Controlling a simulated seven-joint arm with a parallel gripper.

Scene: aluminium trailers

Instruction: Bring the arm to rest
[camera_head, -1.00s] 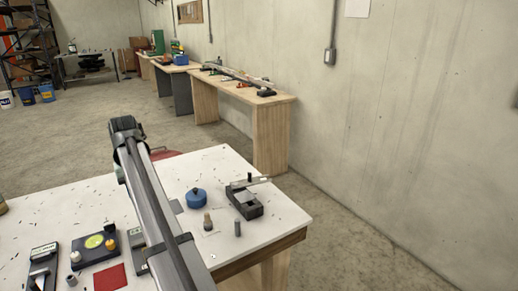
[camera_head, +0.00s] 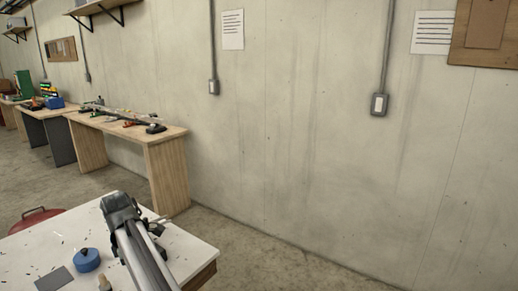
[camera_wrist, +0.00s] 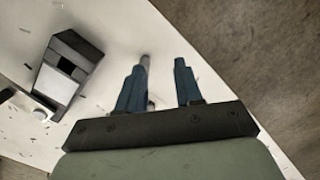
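My gripper (camera_wrist: 162,66) shows in the wrist view with its two dark blue fingers apart. Only the pale table top shows between them, so it is open and empty. A small grey cylinder (camera_wrist: 146,60) shows at the tip of the left finger; I cannot tell whether they touch. My grey arm rises over the white table (camera_head: 38,247) at the bottom of the head view.
A black and grey device (camera_wrist: 67,68) lies left of the fingers. A blue round object (camera_head: 87,260), a grey square (camera_head: 54,279) and a small brown-topped piece (camera_head: 104,283) are near my arm. Wooden benches (camera_head: 165,175) stand along the concrete wall (camera_head: 300,130).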

